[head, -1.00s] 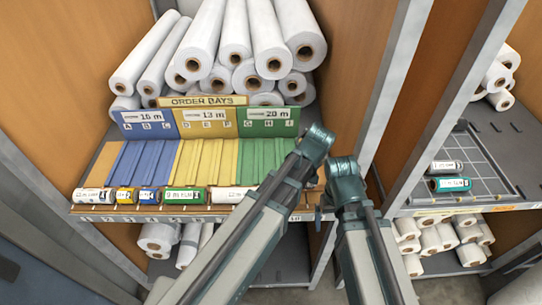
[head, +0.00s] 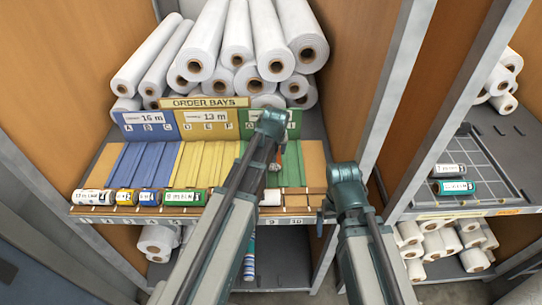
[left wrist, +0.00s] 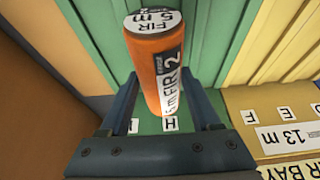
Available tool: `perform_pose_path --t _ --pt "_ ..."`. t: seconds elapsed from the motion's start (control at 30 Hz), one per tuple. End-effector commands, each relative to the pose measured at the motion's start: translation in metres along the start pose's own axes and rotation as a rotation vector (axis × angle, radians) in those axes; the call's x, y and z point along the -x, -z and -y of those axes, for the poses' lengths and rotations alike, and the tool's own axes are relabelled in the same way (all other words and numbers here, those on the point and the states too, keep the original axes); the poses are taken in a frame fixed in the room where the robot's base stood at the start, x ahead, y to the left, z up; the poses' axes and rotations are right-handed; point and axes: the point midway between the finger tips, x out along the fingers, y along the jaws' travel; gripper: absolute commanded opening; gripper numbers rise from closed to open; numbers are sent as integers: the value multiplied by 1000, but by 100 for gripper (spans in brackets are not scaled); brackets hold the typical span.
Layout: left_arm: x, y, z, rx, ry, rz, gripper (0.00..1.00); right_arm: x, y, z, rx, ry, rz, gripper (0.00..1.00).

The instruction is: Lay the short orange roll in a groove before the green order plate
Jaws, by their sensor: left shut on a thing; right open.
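The short orange roll (left wrist: 150,60) is between the fingers of my left gripper (left wrist: 165,100) in the left wrist view. Its labelled end faces the camera, and its length runs roughly along the green grooves (left wrist: 210,45). I cannot tell whether it touches them. The green order plate (left wrist: 150,126) shows letters H and I beyond the roll. In the head view, the left arm hides much of the green plate (head: 293,122) and bay; the left gripper (head: 276,166) is over the green bay. My right gripper (head: 322,214) is open and empty by the shelf's right front edge.
Blue grooves (head: 130,165) and yellow grooves (head: 195,160) lie left of the green ones. Several rolls, including a green-banded one (head: 185,197), line the front ledge. White rolls (head: 235,40) are stacked behind. A gridded tray (head: 485,165) stands right, past an upright post (head: 395,80).

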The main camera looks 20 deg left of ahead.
Motion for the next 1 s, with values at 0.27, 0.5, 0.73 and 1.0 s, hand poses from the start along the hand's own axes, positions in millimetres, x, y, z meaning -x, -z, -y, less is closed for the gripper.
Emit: perform_pose_path --t 0.27,0.5,0.73,1.0 --pt "-24 -1 9 0 -1 0 0 -23 1 2 -1 0 0 99" --pt "-38 -7 9 0 0 0 0 -38 2 4 -1 0 0 99" --pt "-37 -7 9 0 0 0 0 -37 2 4 -1 0 0 99" --pt "-39 -8 9 0 0 0 91 -39 2 4 -1 0 0 99"
